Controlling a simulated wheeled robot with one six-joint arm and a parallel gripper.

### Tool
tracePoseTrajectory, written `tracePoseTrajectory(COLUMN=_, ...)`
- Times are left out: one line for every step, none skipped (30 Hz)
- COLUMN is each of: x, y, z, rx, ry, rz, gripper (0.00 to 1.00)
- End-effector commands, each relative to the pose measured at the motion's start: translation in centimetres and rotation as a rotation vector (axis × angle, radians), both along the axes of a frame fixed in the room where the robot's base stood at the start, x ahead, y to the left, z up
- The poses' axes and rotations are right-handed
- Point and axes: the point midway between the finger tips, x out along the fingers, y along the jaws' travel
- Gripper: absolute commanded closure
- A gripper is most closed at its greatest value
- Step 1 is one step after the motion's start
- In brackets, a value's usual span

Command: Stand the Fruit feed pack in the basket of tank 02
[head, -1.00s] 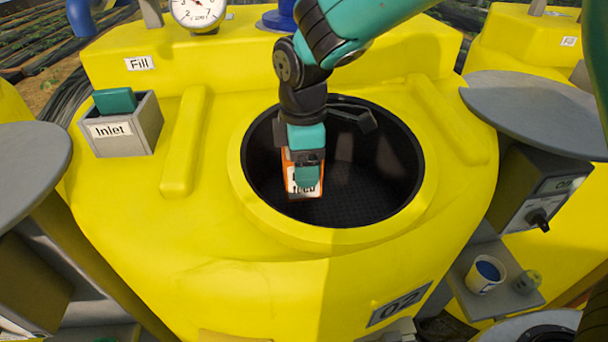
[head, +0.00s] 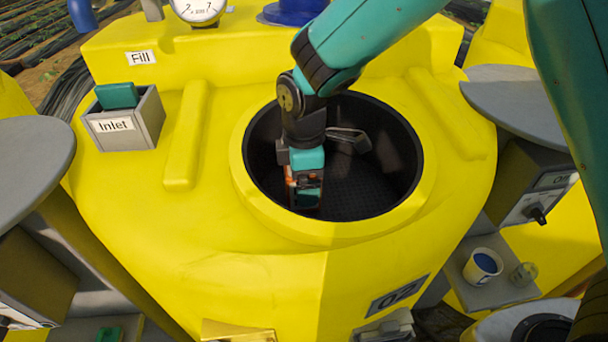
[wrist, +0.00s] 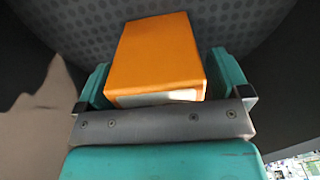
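The Fruit feed pack is an orange box with a pale end, seen from above in the wrist view (wrist: 157,55). My gripper (wrist: 157,80) has its teal fingers close along both sides of the pack and appears shut on it. In the head view my gripper (head: 306,188) reaches down inside the dark basket (head: 375,185) of yellow tank 02 (head: 240,275), left of its middle. There it hides most of the pack. The basket's perforated floor shows beyond the pack in the wrist view. I cannot tell whether the pack touches the floor.
A grey bracket (head: 350,137) sticks into the basket at its back wall. A grey Inlet box (head: 128,122) stands on the tank at left. Round grey plates flank the tank. A cup (head: 482,266) stands on a shelf at right. The basket's right side is free.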

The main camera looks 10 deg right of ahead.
Motion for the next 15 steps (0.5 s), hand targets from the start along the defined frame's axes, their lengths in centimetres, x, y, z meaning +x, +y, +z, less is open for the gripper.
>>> tracePoseTrajectory(x=0.0, y=0.0, z=0.0, rx=0.000, ry=0.000, rz=0.000, gripper=0.06)
tracePoseTrajectory(x=0.0, y=0.0, z=0.0, rx=0.000, ry=0.000, rz=0.000, gripper=0.06)
tracePoseTrajectory(x=0.0, y=0.0, z=0.0, rx=0.000, ry=0.000, rz=0.000, gripper=0.06)
tracePoseTrajectory(x=0.0, y=0.0, z=0.0, rx=0.000, ry=0.000, rz=0.000, gripper=0.06)
tracePoseTrajectory(x=0.0, y=0.0, z=0.1, rx=0.000, ry=0.000, rz=0.000, gripper=0.06)
tracePoseTrajectory(x=0.0, y=0.0, z=0.3, rx=0.000, ry=0.000, rz=0.000, gripper=0.06)
tracePoseTrajectory(x=0.0, y=0.0, z=0.5, rx=0.000, ry=-0.001, rz=0.000, gripper=0.06)
tracePoseTrajectory(x=0.1, y=0.0, z=0.6, rx=0.001, ry=-0.002, rz=0.000, gripper=0.06)
tracePoseTrajectory(x=0.1, y=0.1, z=1.0, rx=0.002, ry=-0.003, rz=0.000, gripper=0.06)
tracePoseTrajectory(x=0.1, y=0.1, z=1.4, rx=0.002, ry=-0.004, rz=0.000, gripper=0.06)
tracePoseTrajectory(x=0.1, y=0.1, z=2.0, rx=0.003, ry=-0.005, rz=0.000, gripper=0.06)
tracePoseTrajectory(x=0.1, y=0.1, z=2.7, rx=0.003, ry=-0.005, rz=0.000, gripper=0.06)
tracePoseTrajectory(x=0.1, y=0.0, z=3.3, rx=0.004, ry=-0.006, rz=0.000, gripper=0.06)
tracePoseTrajectory(x=0.1, y=0.1, z=4.0, rx=0.004, ry=-0.006, rz=0.000, gripper=0.06)
tracePoseTrajectory(x=0.1, y=0.1, z=4.9, rx=0.004, ry=-0.007, rz=0.000, gripper=0.06)
